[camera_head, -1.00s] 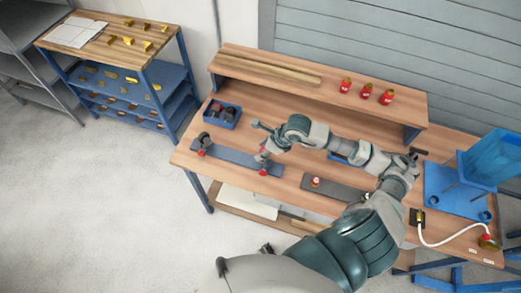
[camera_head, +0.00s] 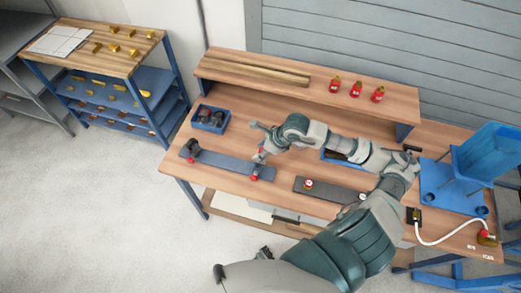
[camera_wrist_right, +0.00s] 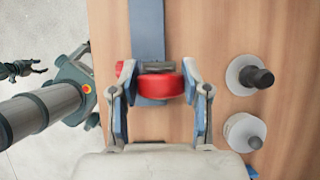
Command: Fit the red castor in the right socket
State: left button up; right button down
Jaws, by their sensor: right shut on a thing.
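The red castor (camera_wrist_right: 157,86) is between the fingers of my right gripper (camera_wrist_right: 158,97) in the wrist view, with a dark grey cylinder along its far side. The right gripper (camera_head: 259,158) is shut on it at the right end of the blue-grey strip (camera_head: 225,163). In the head view a bit of red (camera_head: 254,178) shows below the fingers. The right socket is hidden under the gripper and castor, so I cannot tell whether the castor is seated. Another castor (camera_head: 192,146) stands at the strip's left end. My left gripper (camera_wrist_right: 22,70) is small and dark over the floor.
A blue bin (camera_head: 225,126) with dark parts stands behind the strip. Two pale discs with dark stems (camera_wrist_right: 249,75) stand beside the gripper. A dark plate (camera_head: 325,192) lies to the right. Red bottles (camera_head: 356,88) stand on the rear shelf. A blue chair-like piece (camera_head: 488,155) is far right.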

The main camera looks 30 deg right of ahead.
jog(key=shift+s+d+r, duration=0.2)
jog(key=shift+d+r, duration=0.15)
jog(key=shift+d, duration=0.05)
jog(key=shift+r+p, duration=0.3)
jog(key=shift+p, duration=0.05)
jog(key=shift+a+r+p, duration=0.3)
jog(key=shift+r, duration=0.35)
jog(key=shift+a+r+p, duration=0.3)
jog(key=shift+r, duration=0.35)
jog(key=shift+d+r, duration=0.15)
jog(key=shift+r, duration=0.3)
jog(key=shift+d+r+p, duration=0.5)
jog(key=shift+r+p, duration=0.05)
jog(key=shift+p, duration=0.05)
jog(key=shift+a+r, duration=0.1)
jog(key=shift+r, duration=0.25)
jog(key=shift+a, duration=0.4)
jog(key=shift+d, duration=0.15)
